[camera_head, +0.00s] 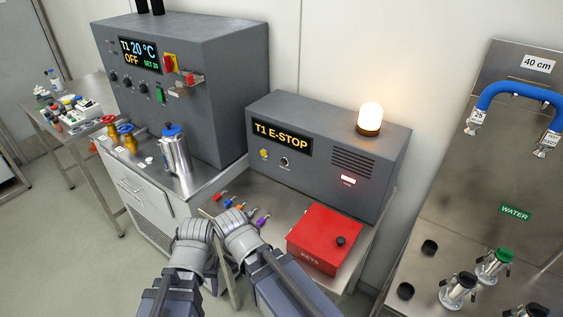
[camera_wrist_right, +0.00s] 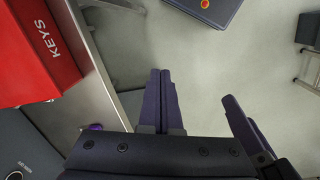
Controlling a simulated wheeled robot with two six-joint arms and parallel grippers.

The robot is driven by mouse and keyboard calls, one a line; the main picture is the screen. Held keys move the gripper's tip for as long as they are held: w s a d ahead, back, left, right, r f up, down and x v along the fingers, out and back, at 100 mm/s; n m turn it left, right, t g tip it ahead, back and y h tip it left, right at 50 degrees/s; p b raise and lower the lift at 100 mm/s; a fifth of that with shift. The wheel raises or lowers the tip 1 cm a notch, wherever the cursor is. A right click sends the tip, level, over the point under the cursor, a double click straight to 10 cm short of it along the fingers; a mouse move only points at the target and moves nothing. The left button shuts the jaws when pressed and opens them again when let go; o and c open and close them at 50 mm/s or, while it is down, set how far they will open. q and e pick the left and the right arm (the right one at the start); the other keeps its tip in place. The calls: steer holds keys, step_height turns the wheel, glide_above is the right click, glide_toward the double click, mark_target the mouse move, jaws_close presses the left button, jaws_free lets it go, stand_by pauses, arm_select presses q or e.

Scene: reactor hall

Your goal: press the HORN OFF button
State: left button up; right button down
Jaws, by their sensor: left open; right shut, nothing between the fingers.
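The grey T1 E-STOP box (camera_head: 322,150) stands on a steel bench. Its front has a yellow round button (camera_head: 263,154), a small dark round control (camera_head: 284,162) with a tiny unreadable label, and a lit red-and-white panel (camera_head: 348,180). I cannot tell which control is HORN OFF. My left gripper (camera_head: 192,230) is open in front of the bench, short of the box. My right gripper (camera_head: 236,228) is beside it, also apart from the box. The arms hide most of both grippers' fingers. In the right wrist view, the right gripper (camera_wrist_right: 160,95) is shut and empty.
A red KEYS box (camera_head: 318,238) and several coloured keys (camera_head: 240,207) sit on the bench below the panel. A glowing beacon (camera_head: 370,117) tops the box. A steel flask (camera_head: 174,153) stands to the left. A steel valve rig (camera_head: 470,200) rises at the right.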

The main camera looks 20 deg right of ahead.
mark_target(284, 162)
steer(key=w+d+f+m+t+b, duration=0.1)
steer(key=w+d+m+t+b, duration=0.1)
steer(key=w, duration=0.4)
steer(key=w+d+f+m+t+h+b, duration=0.1)
steer(key=w+d+m+t+b, duration=0.2)
steer(key=w, duration=0.4)
steer(key=w+d+f+m+t+b, duration=0.1)
steer(key=w+d+m+t+b, duration=0.2)
steer(key=w, duration=0.4)
steer(key=shift+w+d+f+b, duration=0.1)
steer(key=shift+w+f+b, duration=0.25)
steer(key=shift+b, duration=0.4)
steer(key=w+d+m+t+b, duration=0.1)
steer(key=w, duration=0.1)
steer(key=w+d+r+m+t+b, duration=0.1)
steer(key=w, duration=0.1)
steer(key=w+d+r+t+b, duration=0.1)
steer(key=w+t, duration=0.1)
steer(key=shift+w+d+r+m+h, duration=0.1)
steer(key=shift+w+r+m+h, duration=0.05)
steer(key=shift+w+m+h, duration=0.2)
steer(key=w+d+r+m+t+b, duration=0.1)
steer(key=w+r+m+t+b, duration=0.1)
steer(key=w+r+t+b, duration=0.1)
steer(key=shift+w+d+r+t+y, duration=0.25)
steer(key=shift+w+r+t+y, duration=0.2)
steer(key=shift+w+r+t, duration=0.25)
steer(key=shift+f, duration=0.1)
